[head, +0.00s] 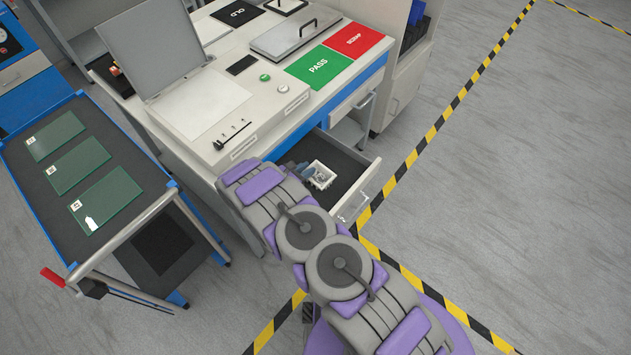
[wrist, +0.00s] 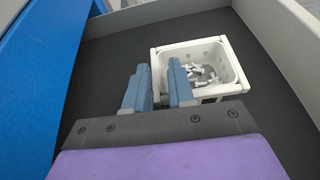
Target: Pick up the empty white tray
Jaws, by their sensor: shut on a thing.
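A white square tray (wrist: 222,91) sits in the open drawer. In the wrist view it is not empty: several small white and grey pieces lie on its floor. It also shows in the head view (head: 331,178), just past my arm. My gripper (wrist: 160,73) has two blue-grey fingers, one on each side of the tray's near left corner. They are shut on the tray's left wall there. The gap between the fingers is narrow, and part of that wall is hidden behind the right finger. In the head view my gripper (head: 301,171) is partly covered by my arm.
The drawer (head: 352,165) has a dark floor with free room around the tray, and raised walls. The workbench above holds a green PASS mat (head: 319,66) and a red SCRAP mat (head: 352,39). A cart (head: 22,170) with several green boards stands left.

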